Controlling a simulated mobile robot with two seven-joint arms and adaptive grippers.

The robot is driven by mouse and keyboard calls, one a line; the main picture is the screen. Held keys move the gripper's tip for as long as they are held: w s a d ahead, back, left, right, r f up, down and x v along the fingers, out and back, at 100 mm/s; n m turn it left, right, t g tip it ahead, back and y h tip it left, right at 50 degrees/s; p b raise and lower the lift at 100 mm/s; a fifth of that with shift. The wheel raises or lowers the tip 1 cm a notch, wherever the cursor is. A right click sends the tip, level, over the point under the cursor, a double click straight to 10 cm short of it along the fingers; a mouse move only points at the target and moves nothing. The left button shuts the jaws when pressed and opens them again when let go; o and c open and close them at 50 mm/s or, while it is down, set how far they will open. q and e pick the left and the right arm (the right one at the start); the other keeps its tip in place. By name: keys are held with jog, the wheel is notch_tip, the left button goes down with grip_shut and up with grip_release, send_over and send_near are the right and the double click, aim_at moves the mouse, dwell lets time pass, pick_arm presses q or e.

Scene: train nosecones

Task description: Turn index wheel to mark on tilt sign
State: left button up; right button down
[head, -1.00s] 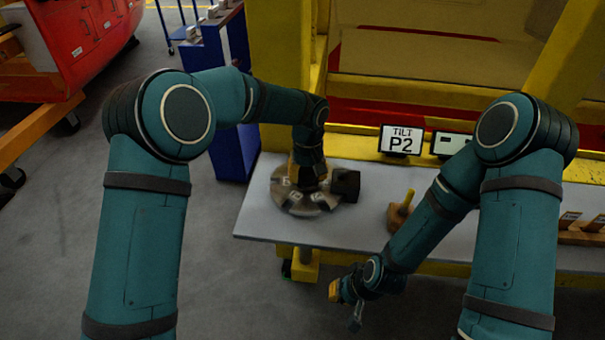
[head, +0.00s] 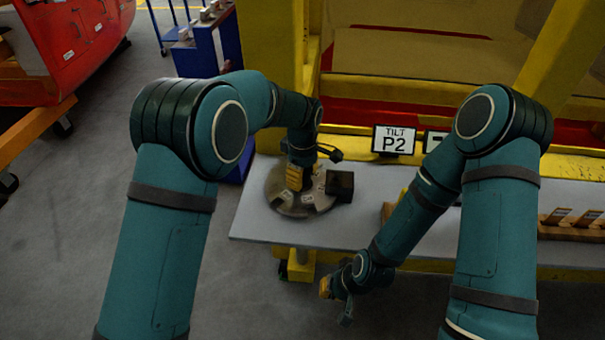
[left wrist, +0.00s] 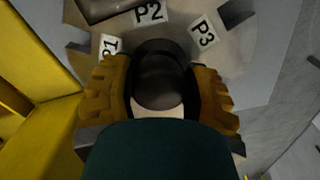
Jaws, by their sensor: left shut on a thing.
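The index wheel (head: 276,187), a grey metal disc with white labels and notched edges, lies on the left end of the bench. My left gripper (head: 295,178) is over its middle. In the left wrist view, the yellow fingers of my left gripper (left wrist: 160,92) are shut on the dark round knob (left wrist: 160,78). P2 is beside a dark block at the top edge. The tilt sign (head: 394,141) reads "TILT P2". My right gripper (head: 336,300) hangs before the bench; its fingers are unclear.
A black block (head: 340,185) stands at the wheel's right edge. The grey bench (head: 345,222) is clear between it and my right arm. Wooden holders (head: 570,229) stand at right. A yellow frame rises behind, and a blue cabinet (head: 208,48) stands back left.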

pick_arm(q)
jog(key=shift+w+r+n, duration=0.1)
jog(key=shift+n, duration=0.5)
jog(key=o, duration=1)
jog(key=shift+o, duration=0.2)
notch_tip(320, 180, up, 12)
dwell(0.3)
